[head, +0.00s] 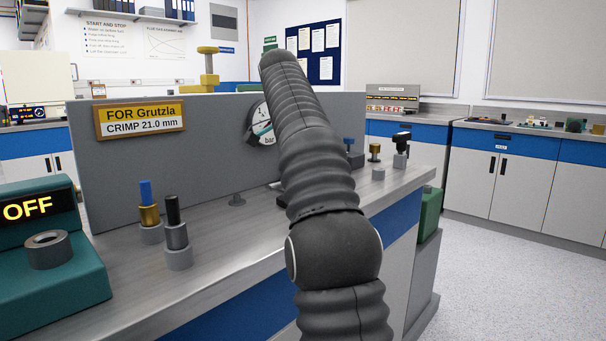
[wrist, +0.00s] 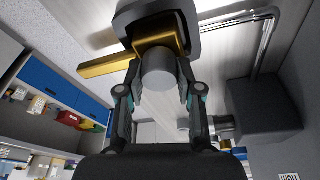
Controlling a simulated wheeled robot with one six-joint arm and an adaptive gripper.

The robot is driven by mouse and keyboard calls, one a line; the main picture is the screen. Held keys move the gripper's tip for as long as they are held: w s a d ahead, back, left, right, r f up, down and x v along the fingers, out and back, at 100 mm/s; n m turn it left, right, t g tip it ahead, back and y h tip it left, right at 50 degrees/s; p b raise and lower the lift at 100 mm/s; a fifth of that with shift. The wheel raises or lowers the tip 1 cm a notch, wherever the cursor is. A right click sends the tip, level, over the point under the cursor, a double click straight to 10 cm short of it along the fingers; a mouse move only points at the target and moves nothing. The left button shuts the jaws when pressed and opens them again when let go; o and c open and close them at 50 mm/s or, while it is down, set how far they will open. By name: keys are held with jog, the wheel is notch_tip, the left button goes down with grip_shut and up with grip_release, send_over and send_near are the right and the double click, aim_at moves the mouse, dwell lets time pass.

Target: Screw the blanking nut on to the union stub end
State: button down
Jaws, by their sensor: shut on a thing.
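In the wrist view my gripper (wrist: 158,88) has its two fingers on either side of a grey round piece (wrist: 159,70), which looks like the blanking nut, and is shut on it. A brass-coloured part (wrist: 156,42) shows directly behind it, with a flat brass bar (wrist: 103,68) running to the left. I cannot tell whether the grey piece touches the brass part or is threaded on it. I cannot pick out the union stub end for certain. In the head view my own arm hides the gripper and what it holds.
A grey bench (head: 225,240) carries an upright panel (head: 230,130) with a pressure gauge (head: 262,125). A blue-topped brass piece (head: 149,205) and a black-topped piece (head: 175,230) stand on it. A teal box (head: 50,275) reads OFF. Floor at right (head: 510,270) is clear.

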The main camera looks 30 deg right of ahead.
jog(key=shift+f, duration=0.4)
dwell(0.4)
jog(key=shift+c, duration=1.8)
grip_release()
jog(key=shift+r, duration=0.1)
